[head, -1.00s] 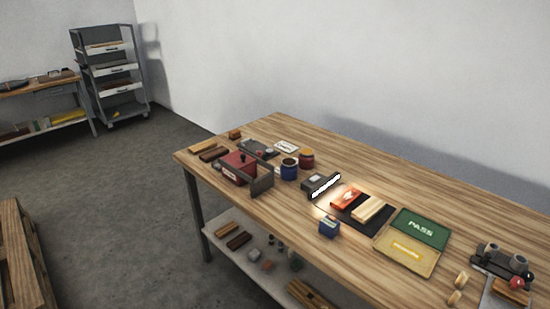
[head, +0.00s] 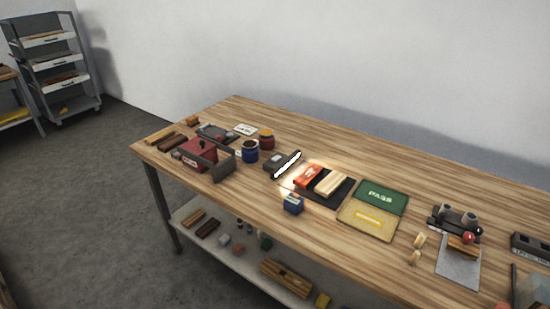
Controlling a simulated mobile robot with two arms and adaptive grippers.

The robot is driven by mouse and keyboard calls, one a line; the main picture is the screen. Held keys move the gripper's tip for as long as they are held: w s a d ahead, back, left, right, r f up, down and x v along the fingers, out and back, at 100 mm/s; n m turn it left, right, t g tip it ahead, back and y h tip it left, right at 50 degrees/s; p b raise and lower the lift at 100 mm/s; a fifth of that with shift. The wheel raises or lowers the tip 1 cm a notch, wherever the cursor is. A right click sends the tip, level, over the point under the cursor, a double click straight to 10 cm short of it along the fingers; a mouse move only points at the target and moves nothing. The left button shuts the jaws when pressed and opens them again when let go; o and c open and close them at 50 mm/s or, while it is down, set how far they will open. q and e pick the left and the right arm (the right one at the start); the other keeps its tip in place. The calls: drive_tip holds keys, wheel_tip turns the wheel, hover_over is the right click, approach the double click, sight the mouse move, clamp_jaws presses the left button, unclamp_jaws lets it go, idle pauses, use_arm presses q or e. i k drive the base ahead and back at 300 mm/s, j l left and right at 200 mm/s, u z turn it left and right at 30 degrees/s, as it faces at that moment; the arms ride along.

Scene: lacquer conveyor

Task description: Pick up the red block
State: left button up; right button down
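A red-orange block (head: 307,176) with a pale mark on top lies on a dark mat (head: 343,196) on the wooden table, lit by the white glowing bar of a small dark lamp (head: 283,164). A pale wood block (head: 331,182) lies beside it on its right. Another red thing, a dark red box (head: 200,154) with a knob on top, stands at the table's left part. Neither of my grippers is in view.
Blue (head: 250,153) and red (head: 267,139) jars stand at left. The back of the wooden table (head: 400,165) is clear.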

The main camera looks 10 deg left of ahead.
sight(311, 172)
drive_tip(key=i+j+z, duration=0.3)
drive_tip(key=j, duration=0.35)
drive_tip(key=i+j+z, duration=0.2)
drive_tip(key=j, duration=0.2)
drive_tip(key=i+j+z, duration=0.15)
drive_tip(key=j, duration=0.2)
